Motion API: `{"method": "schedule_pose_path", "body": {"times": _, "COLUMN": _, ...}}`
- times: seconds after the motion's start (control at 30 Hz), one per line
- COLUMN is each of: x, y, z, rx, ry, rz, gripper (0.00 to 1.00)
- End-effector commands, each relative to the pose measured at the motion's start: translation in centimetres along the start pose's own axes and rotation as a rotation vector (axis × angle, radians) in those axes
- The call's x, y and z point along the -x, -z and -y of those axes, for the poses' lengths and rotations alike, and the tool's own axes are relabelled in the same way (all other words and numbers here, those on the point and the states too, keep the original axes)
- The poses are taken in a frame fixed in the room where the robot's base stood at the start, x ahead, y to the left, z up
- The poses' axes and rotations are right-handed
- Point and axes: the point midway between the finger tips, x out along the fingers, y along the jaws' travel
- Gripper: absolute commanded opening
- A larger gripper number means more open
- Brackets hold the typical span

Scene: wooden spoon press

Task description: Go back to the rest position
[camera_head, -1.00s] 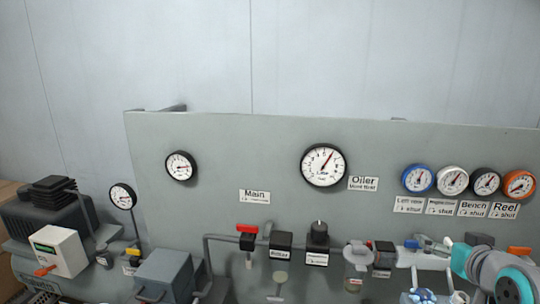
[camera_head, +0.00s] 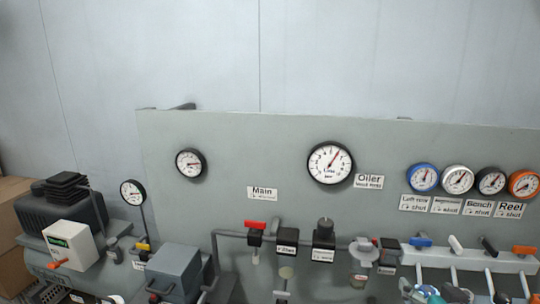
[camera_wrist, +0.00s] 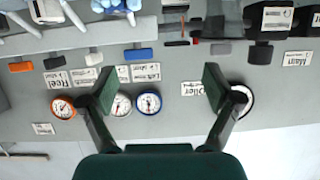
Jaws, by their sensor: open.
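My gripper (camera_wrist: 160,88) is open and empty in the wrist view, which shows the panel upside down. Its two dark green finger pads stand wide apart, with the grey panel (camera_wrist: 178,122) behind them. The right finger partly covers a large gauge.
The panel carries a large gauge (camera_head: 330,162), a red Main valve handle (camera_head: 256,224) and a manifold (camera_head: 470,258) with blue, white, black and orange levers. A compressor (camera_head: 62,204) and a white switch box (camera_head: 70,246) stand at left.

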Motion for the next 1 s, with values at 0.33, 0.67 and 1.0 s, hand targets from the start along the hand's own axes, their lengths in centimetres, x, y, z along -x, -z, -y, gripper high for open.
{"method": "schedule_pose_path", "body": {"times": 0.33, "x": 2.0, "y": -11.0, "z": 3.8, "rx": -0.007, "ry": 0.038, "rz": -0.009, "gripper": 0.9}}
{"method": "schedule_pose_path", "body": {"times": 0.67, "x": 6.9, "y": -19.8, "z": 6.3, "rx": 0.006, "ry": 0.07, "rz": -0.024, "gripper": 0.9}}
{"method": "schedule_pose_path", "body": {"times": 1.0, "x": 14.6, "y": -26.6, "z": 7.8, "rx": 0.035, "ry": 0.112, "rz": -0.043, "gripper": 0.9}}
